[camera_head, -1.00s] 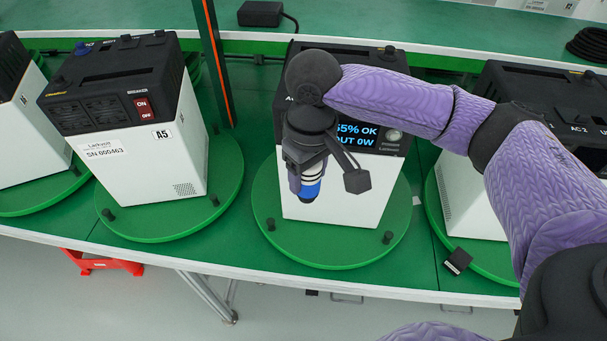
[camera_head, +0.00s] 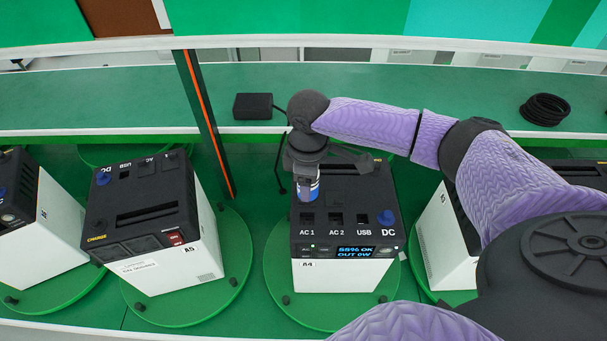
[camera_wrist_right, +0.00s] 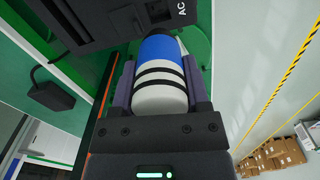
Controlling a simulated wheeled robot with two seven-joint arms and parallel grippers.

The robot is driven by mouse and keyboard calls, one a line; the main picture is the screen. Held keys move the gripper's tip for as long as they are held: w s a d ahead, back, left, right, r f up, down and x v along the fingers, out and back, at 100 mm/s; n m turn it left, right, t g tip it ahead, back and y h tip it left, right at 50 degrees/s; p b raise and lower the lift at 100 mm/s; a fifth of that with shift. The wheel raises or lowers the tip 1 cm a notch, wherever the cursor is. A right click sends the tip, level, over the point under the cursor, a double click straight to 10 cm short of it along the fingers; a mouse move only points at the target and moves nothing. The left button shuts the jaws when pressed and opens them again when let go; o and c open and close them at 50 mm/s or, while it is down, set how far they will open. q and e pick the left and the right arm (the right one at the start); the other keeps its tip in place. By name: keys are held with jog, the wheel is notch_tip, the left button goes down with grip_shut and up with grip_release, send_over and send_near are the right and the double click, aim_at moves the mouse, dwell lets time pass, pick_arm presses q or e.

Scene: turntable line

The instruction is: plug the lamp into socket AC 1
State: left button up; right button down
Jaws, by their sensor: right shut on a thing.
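My right gripper (camera_head: 306,178) is shut on the lamp (camera_head: 308,190), a short white and blue cylinder with black bands. The lamp also shows in the right wrist view (camera_wrist_right: 160,90), between the fingers (camera_wrist_right: 158,70), its blue end away from the palm. The power station A4 (camera_head: 345,240) stands on a green turntable, its socket panel facing up. Socket AC 1 (camera_head: 307,219) is at the panel's left, just below the lamp in the head view. The lamp appears above the panel; the exact gap cannot be told. My left gripper is out of view.
Sockets AC 2 (camera_head: 335,219), USB (camera_head: 363,219) and DC (camera_head: 387,218) sit to the right of AC 1. Station A5 (camera_head: 150,220) stands to the left. A post (camera_head: 205,125) rises between them. A black adapter (camera_head: 253,106) lies on the back shelf.

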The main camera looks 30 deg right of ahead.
notch_tip(320, 180, down, 6)
jog(key=b, duration=0.5)
jog(key=shift+w+r, duration=0.15)
jog(key=shift+f, duration=0.7)
jog(key=shift+r, duration=0.1)
jog(key=shift+p, duration=0.4)
jog(key=shift+f+b, duration=0.5)
jog(key=shift+f, duration=0.85)
grip_release()
